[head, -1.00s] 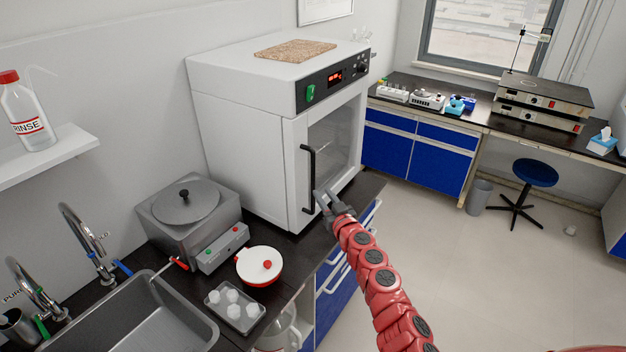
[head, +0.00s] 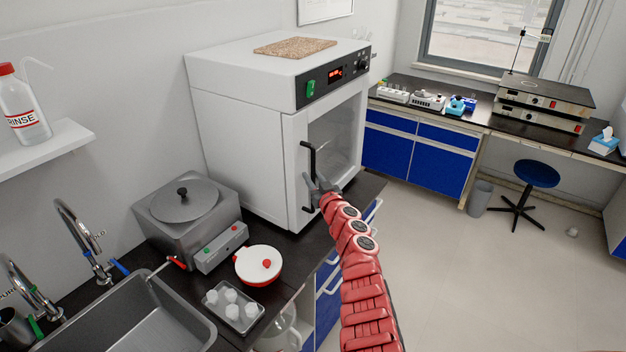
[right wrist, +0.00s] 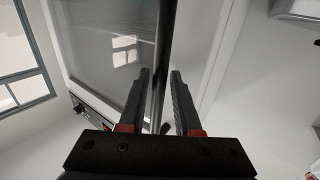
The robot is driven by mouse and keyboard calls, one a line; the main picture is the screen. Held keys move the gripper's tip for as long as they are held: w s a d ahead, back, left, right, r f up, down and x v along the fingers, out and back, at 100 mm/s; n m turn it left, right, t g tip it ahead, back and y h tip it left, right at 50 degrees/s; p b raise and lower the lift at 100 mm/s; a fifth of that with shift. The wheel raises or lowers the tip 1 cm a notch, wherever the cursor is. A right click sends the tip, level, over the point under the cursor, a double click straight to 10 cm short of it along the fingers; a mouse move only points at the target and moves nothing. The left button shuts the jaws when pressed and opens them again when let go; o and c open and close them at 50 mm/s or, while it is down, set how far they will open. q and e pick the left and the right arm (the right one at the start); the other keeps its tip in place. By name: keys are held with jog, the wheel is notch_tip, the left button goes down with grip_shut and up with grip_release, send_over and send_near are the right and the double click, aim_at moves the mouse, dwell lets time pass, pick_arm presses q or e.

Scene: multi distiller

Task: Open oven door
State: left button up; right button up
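The oven (head: 245,130) is a white box on the dark counter. Its glass-paned door (head: 337,140) looks closed. A black vertical bar handle (head: 309,160) is on the left side of the door. My right gripper (head: 314,186) is at the lower half of this handle. In the right wrist view the handle (right wrist: 164,45) runs between the two dark fingers of my right gripper (right wrist: 160,72). The fingers are apart, one on each side of the bar, with narrow gaps showing. My left gripper is not in view.
A grey bath with a round lid (head: 188,200), a white-and-red pot (head: 258,264) and a small tray of white pieces (head: 233,305) stand left of the oven door. The floor (head: 450,260) to the right is open, with a blue stool (head: 536,174) farther back.

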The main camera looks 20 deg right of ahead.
grip_shut()
dwell(1.5)
